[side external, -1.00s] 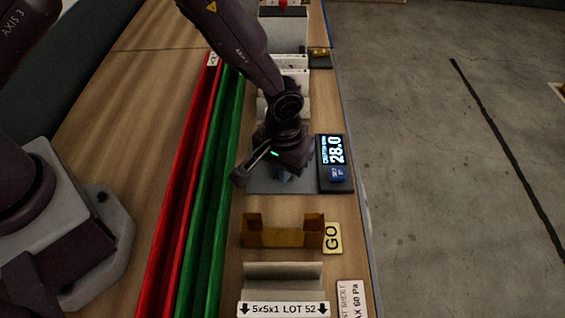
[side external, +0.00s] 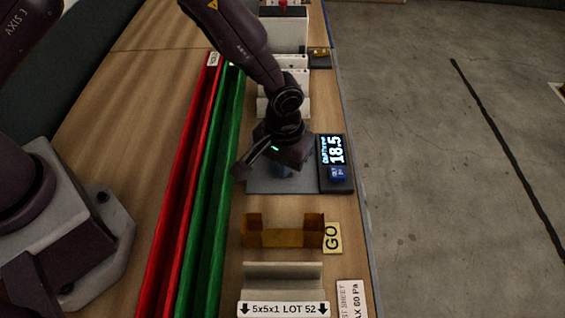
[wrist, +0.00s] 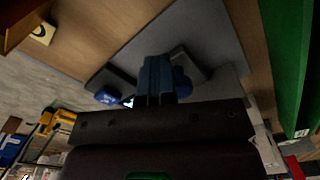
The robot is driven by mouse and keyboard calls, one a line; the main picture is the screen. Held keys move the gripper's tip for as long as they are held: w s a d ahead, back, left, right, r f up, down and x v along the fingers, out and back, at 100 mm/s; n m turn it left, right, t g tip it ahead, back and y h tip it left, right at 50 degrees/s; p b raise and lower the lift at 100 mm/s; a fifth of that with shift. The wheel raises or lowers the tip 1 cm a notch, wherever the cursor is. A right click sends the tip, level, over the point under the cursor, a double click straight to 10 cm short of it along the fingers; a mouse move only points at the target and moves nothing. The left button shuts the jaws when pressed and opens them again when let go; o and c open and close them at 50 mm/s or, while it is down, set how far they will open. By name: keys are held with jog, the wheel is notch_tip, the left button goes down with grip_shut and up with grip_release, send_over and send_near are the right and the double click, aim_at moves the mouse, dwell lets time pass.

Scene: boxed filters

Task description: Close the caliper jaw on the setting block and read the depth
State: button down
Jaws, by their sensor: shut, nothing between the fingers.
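The caliper gauge is a grey plate (side external: 262,184) with a dark display unit (side external: 336,163) at its right end, reading 18.5 above a blue button. My gripper (side external: 284,172) is low over the plate in the side view and hides most of what stands there. In the wrist view the shut blue-grey fingers (wrist: 154,78) are over the grey plate (wrist: 190,38). A grey block (wrist: 187,60) and a rounded blue part (wrist: 182,84) are right beside the fingers; whether they touch is hidden. I cannot tell jaw from setting block. The blue button (wrist: 105,97) shows at left.
A brown GO gauge (side external: 284,236) and a grey holder labelled 5x5x1 LOT 52 (side external: 284,278) stand in front. Red (side external: 190,150) and green (side external: 213,180) channels run along the left. White filter boxes (side external: 284,36) stand behind. Bare bench lies left of the channels.

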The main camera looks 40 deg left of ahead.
jog(key=shift+w+a, duration=0.1)
jog(key=shift+w, duration=0.05)
jog(key=shift+s+d, duration=0.4)
jog(key=shift+s, duration=0.05)
notch_tip(320, 180, up, 7)
dwell(1.0)
jog(key=s+a+r+m+t, duration=0.1)
jog(key=s+a+r+t, duration=0.1)
jog(key=s+a+r, duration=0.6)
jog(key=s+a+r+m+t, duration=0.2)
jog(key=s+a+r, duration=0.7)
jog(key=r, duration=0.7)
jog(key=shift+s+a+r+t, duration=0.25)
jog(key=shift+s+t, duration=0.2)
jog(key=shift+t, duration=0.35)
